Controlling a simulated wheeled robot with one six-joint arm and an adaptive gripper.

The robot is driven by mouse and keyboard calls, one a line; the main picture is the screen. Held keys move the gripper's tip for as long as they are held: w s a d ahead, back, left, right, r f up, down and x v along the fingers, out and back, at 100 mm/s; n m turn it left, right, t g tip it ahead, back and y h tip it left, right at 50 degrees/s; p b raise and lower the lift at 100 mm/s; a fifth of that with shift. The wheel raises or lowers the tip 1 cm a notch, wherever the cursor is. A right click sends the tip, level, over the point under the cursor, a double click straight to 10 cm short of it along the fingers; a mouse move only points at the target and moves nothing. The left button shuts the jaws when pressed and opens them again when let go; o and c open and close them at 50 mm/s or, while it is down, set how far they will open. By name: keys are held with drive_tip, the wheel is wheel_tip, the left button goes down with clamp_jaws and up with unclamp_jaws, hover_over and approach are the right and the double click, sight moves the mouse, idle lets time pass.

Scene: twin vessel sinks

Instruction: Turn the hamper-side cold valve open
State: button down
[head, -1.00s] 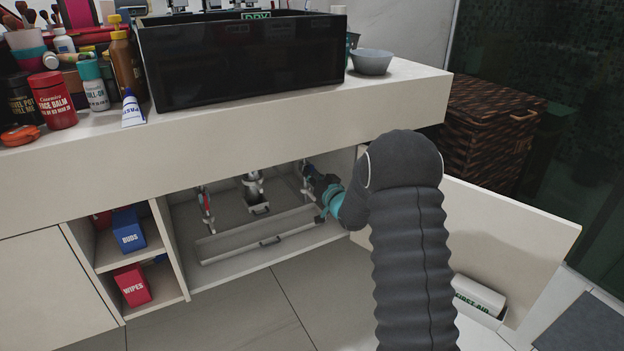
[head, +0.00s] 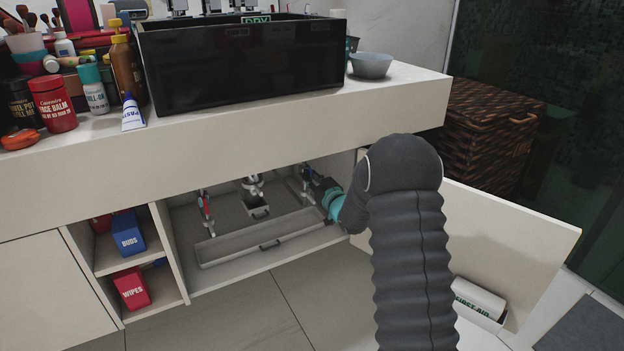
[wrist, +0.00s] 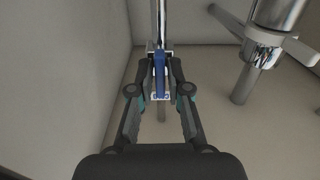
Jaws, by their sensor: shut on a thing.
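The hamper-side cold valve has a blue lever (wrist: 160,76) on a chrome pipe, seen in the wrist view between my fingertips. My gripper (wrist: 160,92) is shut on this lever, one finger on each side. In the wrist view the lever lies roughly in line with the pipe. In the head view my gripper (head: 318,188) reaches into the open cabinet at its right side and mostly hides the valve. The wicker hamper (head: 490,135) stands to the right of the counter.
Another valve set (head: 205,208) with a red part is at the cabinet's left. A chrome drain (head: 254,187) hangs in the middle, beside my gripper. The open cabinet door (head: 500,230) is right of my arm.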

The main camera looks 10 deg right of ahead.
drive_tip(key=c, duration=1.1)
unclamp_jaws()
drive_tip(key=shift+c, duration=0.2)
drive_tip(key=v, duration=1.2)
